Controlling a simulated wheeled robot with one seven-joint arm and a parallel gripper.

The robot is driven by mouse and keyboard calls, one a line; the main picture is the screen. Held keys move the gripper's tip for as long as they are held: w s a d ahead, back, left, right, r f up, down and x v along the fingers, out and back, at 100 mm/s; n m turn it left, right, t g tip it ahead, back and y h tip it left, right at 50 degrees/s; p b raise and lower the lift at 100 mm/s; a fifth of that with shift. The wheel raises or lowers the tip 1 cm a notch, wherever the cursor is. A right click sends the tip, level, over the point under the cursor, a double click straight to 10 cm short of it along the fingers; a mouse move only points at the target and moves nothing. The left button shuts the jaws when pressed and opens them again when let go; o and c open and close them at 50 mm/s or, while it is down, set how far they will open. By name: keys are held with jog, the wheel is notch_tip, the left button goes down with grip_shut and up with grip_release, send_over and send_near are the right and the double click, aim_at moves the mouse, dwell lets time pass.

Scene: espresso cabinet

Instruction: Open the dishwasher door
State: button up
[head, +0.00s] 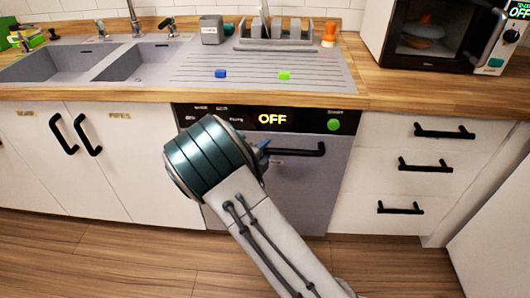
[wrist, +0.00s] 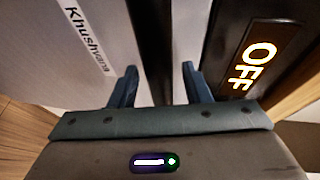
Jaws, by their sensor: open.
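The dishwasher is under the counter in the head view, with a grey door (head: 305,195) that looks closed. Its black bar handle (head: 308,152) runs across the upper door, its left part hidden by my arm. A black panel above it reads OFF (head: 272,118). My gripper (head: 264,153) is mostly hidden behind my wrist, at the left part of the handle. In the wrist view my gripper (wrist: 159,72) is open, with two blue fingers apart. A dark vertical strip (wrist: 152,35), apparently the handle, lies between or just beyond the fingers; contact cannot be told.
Drawers (head: 420,170) stand right of the dishwasher, cupboards (head: 95,160) left. A microwave (head: 430,35) is at upper right. The wooden floor in front is clear.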

grip_shut()
